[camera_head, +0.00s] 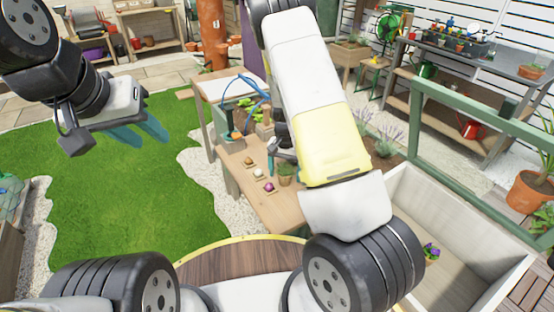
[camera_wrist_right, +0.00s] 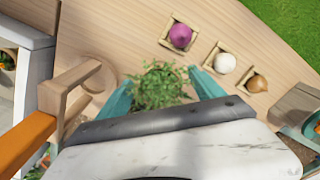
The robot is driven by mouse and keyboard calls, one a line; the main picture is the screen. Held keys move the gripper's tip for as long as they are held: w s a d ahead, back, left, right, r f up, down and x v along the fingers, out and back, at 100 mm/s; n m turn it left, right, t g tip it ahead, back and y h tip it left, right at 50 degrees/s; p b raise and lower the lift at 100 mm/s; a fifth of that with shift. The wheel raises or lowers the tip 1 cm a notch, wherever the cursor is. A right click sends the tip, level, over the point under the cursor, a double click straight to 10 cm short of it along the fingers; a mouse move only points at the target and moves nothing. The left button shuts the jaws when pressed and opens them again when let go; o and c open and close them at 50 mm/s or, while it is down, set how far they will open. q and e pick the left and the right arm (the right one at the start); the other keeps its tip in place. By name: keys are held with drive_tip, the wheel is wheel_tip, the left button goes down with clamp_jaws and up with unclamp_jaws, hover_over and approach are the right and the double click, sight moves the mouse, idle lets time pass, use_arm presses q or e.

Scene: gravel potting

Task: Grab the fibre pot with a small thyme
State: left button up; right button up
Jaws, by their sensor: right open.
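The small thyme (camera_wrist_right: 158,88) is a bushy green plant between the two teal fingers of my right gripper (camera_wrist_right: 160,78) in the right wrist view. The fingers are apart, one on each side of it; contact cannot be told. The foliage hides its pot there. In the head view the brown fibre pot (camera_head: 286,180) stands on the wooden table, with one teal finger of my right gripper (camera_head: 273,158) just left of it. My right forearm hides part of this area. My left gripper (camera_head: 138,132) hangs empty above the lawn, its teal fingers apart.
A purple bulb (camera_wrist_right: 180,36), a white bulb (camera_wrist_right: 225,63) and a brown bulb (camera_wrist_right: 257,83) sit in small square holders on the table (camera_wrist_right: 120,30) beside the thyme. A wooden object with a round part (camera_wrist_right: 80,90) stands left of it. A pale planter box (camera_head: 410,185) is at right.

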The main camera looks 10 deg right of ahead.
drive_tip(key=c, duration=1.5)
drive_tip(key=shift+r, duration=0.1)
